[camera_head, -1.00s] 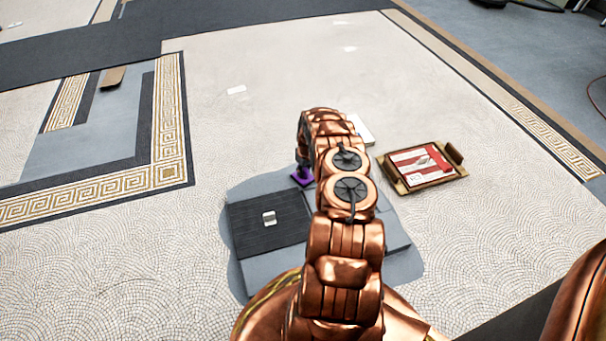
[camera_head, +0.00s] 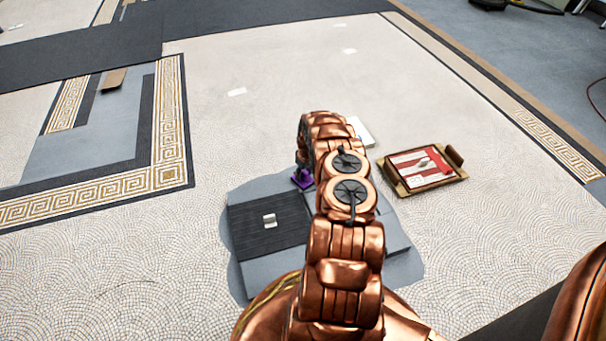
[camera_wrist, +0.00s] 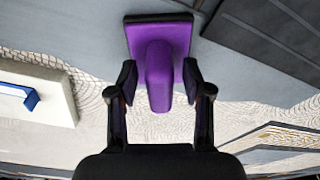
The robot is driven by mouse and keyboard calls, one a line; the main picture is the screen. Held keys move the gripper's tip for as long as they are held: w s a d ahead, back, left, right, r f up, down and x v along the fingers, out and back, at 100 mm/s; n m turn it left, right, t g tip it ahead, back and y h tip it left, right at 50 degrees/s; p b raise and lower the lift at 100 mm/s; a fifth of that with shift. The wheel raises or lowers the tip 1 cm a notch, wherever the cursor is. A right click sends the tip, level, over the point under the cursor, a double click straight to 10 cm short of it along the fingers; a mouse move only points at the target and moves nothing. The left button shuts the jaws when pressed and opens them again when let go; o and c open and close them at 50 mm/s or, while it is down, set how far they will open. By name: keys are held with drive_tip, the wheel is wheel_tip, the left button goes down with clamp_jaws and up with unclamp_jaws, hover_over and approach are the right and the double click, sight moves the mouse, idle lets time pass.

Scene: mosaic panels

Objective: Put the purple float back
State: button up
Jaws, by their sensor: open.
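The purple float (camera_wrist: 160,35) is a flat purple plate with a raised purple handle, seen at the top middle of the wrist view. A small part of it (camera_head: 301,180) shows in the head view beside my arm; the rest is hidden behind the arm. My gripper (camera_wrist: 159,80) is open, with one black finger on each side of the float's handle. I cannot tell whether either finger touches the handle. The float appears to be on or just above the grey-blue surface.
A dark panel (camera_head: 251,218) with a small light piece lies on the grey-blue patch (camera_head: 262,274). A red-and-white tray (camera_head: 395,184) sits to the right. A white block (camera_wrist: 60,100) with a blue part (camera_wrist: 31,99) is left in the wrist view. Pale mosaic floor beyond is mostly clear.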

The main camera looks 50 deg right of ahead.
drive_tip(key=shift+r, duration=0.15)
